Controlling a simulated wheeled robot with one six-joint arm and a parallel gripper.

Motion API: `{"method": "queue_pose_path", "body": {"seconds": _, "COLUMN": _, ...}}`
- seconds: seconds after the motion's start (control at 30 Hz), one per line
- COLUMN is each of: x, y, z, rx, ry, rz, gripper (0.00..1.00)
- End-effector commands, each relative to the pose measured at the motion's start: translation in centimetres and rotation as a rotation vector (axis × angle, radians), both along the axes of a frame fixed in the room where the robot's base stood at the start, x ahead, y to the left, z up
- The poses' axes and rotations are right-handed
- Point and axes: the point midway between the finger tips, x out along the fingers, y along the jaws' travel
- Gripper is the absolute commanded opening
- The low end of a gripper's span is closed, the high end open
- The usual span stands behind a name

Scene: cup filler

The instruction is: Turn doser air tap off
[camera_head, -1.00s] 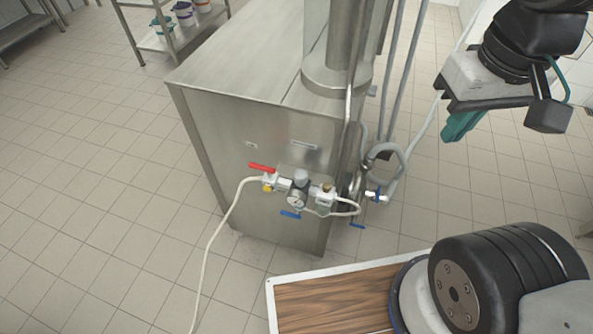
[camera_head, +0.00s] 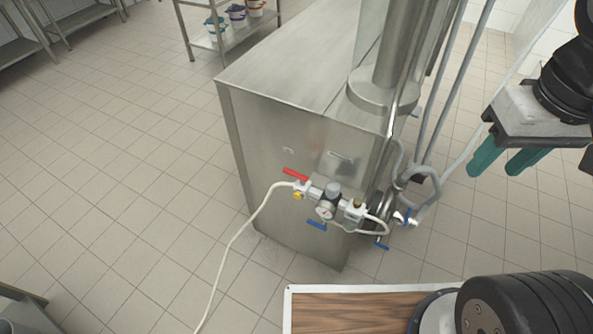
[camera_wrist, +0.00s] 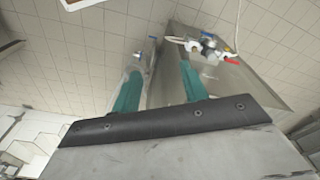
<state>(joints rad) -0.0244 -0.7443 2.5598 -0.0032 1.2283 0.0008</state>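An air tap assembly is on the front of the steel cabinet (camera_head: 285,150). It has a red lever (camera_head: 296,174), a yellow fitting, a round gauge (camera_head: 325,210) and a blue lever (camera_head: 316,225) below. The red lever is tilted, running along the cabinet face. A second blue lever (camera_head: 382,246) sits low at the right corner. The frames do not label which one is the doser air tap. My gripper (camera_head: 505,165) is open and empty, its teal fingers apart, well right of the taps and touching nothing. In the wrist view, the red lever (camera_wrist: 231,61) shows beyond the right finger.
A white hose (camera_head: 238,235) runs from the taps to the floor. Grey pipes (camera_head: 432,110) and a steel column (camera_head: 400,50) rise at the cabinet's right side. A shelf with buckets (camera_head: 215,28) stands behind. Tiled floor at left is clear.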

Motion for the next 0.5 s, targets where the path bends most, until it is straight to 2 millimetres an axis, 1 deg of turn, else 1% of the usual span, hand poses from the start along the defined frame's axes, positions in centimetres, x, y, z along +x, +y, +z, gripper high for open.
{"method": "queue_pose_path", "body": {"seconds": 0.03, "x": 0.2, "y": 0.5, "z": -0.7, "rx": -0.001, "ry": 0.035, "rz": 0.024, "gripper": 0.58}}
{"method": "queue_pose_path", "body": {"seconds": 0.13, "x": 1.3, "y": 1.5, "z": -1.7, "rx": -0.007, "ry": 0.111, "rz": 0.082, "gripper": 0.86}}
{"method": "queue_pose_path", "body": {"seconds": 0.17, "x": 1.7, "y": 2.0, "z": -2.1, "rx": -0.010, "ry": 0.135, "rz": 0.101, "gripper": 0.91}}
{"method": "queue_pose_path", "body": {"seconds": 0.23, "x": 3.1, "y": 3.2, "z": -3.0, "rx": -0.018, "ry": 0.182, "rz": 0.143, "gripper": 0.91}}
{"method": "queue_pose_path", "body": {"seconds": 0.37, "x": 6.0, "y": 5.9, "z": -4.9, "rx": -0.035, "ry": 0.243, "rz": 0.170, "gripper": 0.91}}
{"method": "queue_pose_path", "body": {"seconds": 0.5, "x": 9.1, "y": 9.3, "z": -7.6, "rx": -0.059, "ry": 0.280, "rz": 0.157, "gripper": 0.91}}
